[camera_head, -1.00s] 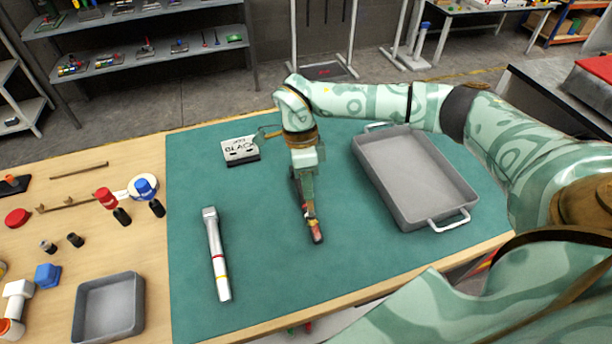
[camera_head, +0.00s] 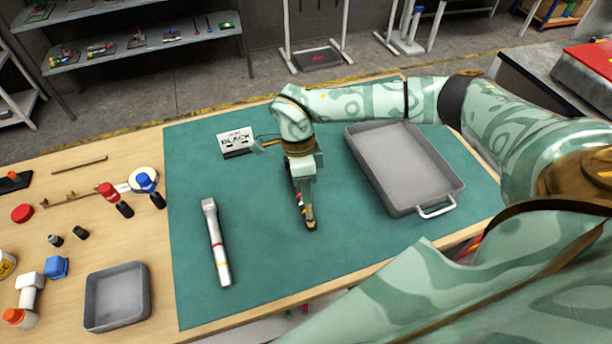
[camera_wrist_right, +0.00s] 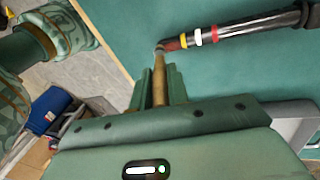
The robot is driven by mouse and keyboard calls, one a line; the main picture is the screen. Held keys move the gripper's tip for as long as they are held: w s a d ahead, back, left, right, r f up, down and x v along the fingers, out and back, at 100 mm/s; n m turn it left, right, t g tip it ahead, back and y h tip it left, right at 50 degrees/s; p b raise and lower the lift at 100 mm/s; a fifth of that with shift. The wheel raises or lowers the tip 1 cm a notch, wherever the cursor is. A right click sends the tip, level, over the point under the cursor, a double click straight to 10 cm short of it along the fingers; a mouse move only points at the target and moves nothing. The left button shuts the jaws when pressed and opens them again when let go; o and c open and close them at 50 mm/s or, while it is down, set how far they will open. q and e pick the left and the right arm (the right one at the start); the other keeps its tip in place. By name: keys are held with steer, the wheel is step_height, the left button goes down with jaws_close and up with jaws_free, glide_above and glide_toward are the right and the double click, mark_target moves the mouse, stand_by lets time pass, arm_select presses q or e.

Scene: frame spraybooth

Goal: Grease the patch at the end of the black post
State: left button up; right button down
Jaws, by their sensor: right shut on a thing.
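The black post (camera_wrist_right: 265,24) lies on the green mat, with red, white and yellow bands near one end. That end has a dark reddish patch (camera_wrist_right: 172,45). In the head view the post (camera_head: 311,226) is mostly covered by my right gripper (camera_head: 302,172). In the wrist view my right gripper (camera_wrist_right: 160,88) is shut on a thin tan stick-like tool (camera_wrist_right: 159,68). The tool's greyish tip is at the patch end of the post; whether it touches is too small to tell. My left gripper is not in view.
A card reading BLACK (camera_head: 236,141) stands behind. A silver post (camera_head: 217,245) lies on the mat (camera_head: 265,265) to the left. A grey tray (camera_head: 436,205) stands close on the right. A smaller tray (camera_head: 117,297) and loose items are on the wood at left.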

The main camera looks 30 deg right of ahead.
steer(key=w, duration=0.1)
steer(key=w+d+b, duration=0.1)
steer(key=w, duration=0.2)
steer(key=shift+w+d+r+b, duration=0.15)
steer(key=shift+w+d+b, duration=0.15)
steer(key=shift+w, duration=0.1)
step_height(320, 180, up, 6)
steer(key=p, duration=0.5)
steer(key=shift+p, duration=0.3)
steer(key=shift+s+a, duration=0.1)
step_height(320, 180, up, 3)
steer(key=p, duration=0.3)
steer(key=shift+s+r, duration=0.1)
stand_by(0.4)
